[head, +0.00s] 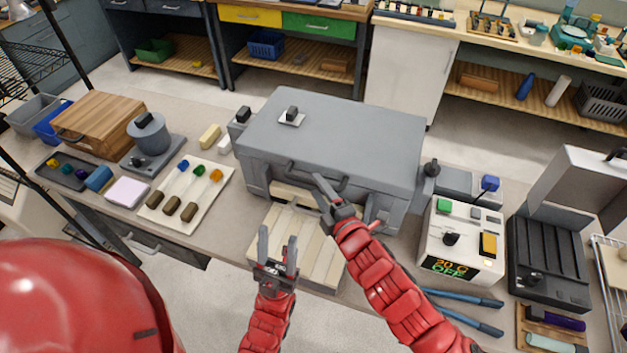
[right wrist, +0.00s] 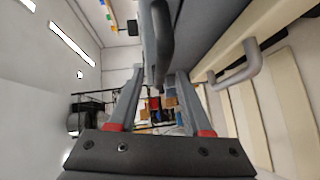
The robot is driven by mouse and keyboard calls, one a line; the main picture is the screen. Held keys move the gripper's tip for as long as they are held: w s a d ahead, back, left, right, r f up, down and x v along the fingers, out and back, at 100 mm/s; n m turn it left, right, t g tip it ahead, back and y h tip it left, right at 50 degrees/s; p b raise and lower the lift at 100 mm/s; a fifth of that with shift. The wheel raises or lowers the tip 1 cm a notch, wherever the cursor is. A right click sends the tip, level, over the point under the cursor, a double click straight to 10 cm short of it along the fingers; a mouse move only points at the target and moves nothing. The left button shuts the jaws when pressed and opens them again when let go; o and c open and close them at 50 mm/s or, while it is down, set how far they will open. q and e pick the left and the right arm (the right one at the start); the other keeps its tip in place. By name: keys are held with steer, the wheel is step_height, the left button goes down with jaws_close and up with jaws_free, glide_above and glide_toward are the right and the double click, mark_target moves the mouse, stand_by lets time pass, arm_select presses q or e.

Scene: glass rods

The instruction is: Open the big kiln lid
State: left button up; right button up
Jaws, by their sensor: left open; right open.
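The big kiln (head: 330,150) is a large grey box in the middle of the bench, and its flat lid (head: 345,125) is down. A dark bar handle (head: 297,172) runs along its front. My right gripper (head: 327,192) is open at the handle's right part. In the right wrist view, a grey bar (right wrist: 160,40) lies in line with the gap between the open fingers (right wrist: 155,90); contact cannot be told. My left gripper (head: 278,250) is open and empty, pointing up in front of the kiln, over the pale slatted board (head: 315,262).
A white control box (head: 462,240) showing 20 C and OFF stands right of the kiln, with blue-handled tongs (head: 465,300) nearby. A dark open case (head: 545,260) stands far right.

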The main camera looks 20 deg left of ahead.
mark_target(314, 182)
steer(key=shift+p+x, duration=0.35)
steer(key=shift+x, duration=1.35)
jaws_close()
